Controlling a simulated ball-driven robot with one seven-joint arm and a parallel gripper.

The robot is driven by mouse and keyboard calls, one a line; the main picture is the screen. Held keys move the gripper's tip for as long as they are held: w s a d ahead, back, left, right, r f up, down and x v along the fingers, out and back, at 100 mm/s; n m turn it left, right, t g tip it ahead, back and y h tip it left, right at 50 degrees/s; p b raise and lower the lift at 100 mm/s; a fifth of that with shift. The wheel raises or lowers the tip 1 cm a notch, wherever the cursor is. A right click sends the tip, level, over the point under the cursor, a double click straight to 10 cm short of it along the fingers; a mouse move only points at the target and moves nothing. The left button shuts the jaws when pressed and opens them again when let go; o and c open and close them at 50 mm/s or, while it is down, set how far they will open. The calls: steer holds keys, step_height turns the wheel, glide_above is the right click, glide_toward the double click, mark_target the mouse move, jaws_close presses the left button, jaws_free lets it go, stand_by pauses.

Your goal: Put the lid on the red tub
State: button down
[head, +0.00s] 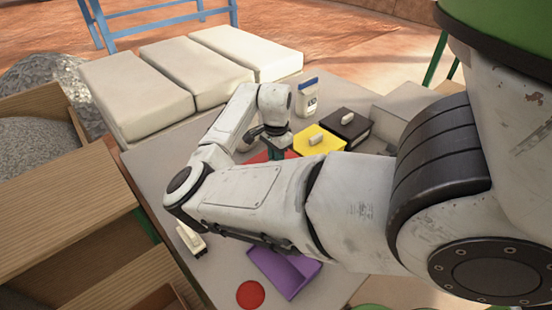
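A red surface (260,157), likely the red tub or its lid, shows in small patches behind my arm near the middle of the table. My forearm hides most of it, so I cannot tell whether a lid is on it. My gripper (277,146) points down just above or at this red surface. A small green part shows by the fingers. The fingertips are mostly hidden, and I cannot tell whether they are open or hold something.
A yellow tub (318,141) and a black tub (349,127), both with pale-handled lids, stand right of the gripper. A purple tray (285,272) and a flat red disc (250,294) lie in front. Pale blocks (135,92) line the back left.

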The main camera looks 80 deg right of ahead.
steer(key=shift+f, duration=0.55)
steer(key=shift+f, duration=0.2)
steer(key=c, duration=1.1)
jaws_free()
steer(key=shift+o, duration=0.2)
steer(key=shift+r, duration=0.1)
step_height(320, 180, up, 12)
steer(key=b, duration=0.1)
steer(key=shift+b, duration=0.35)
steer(key=shift+r, duration=0.1)
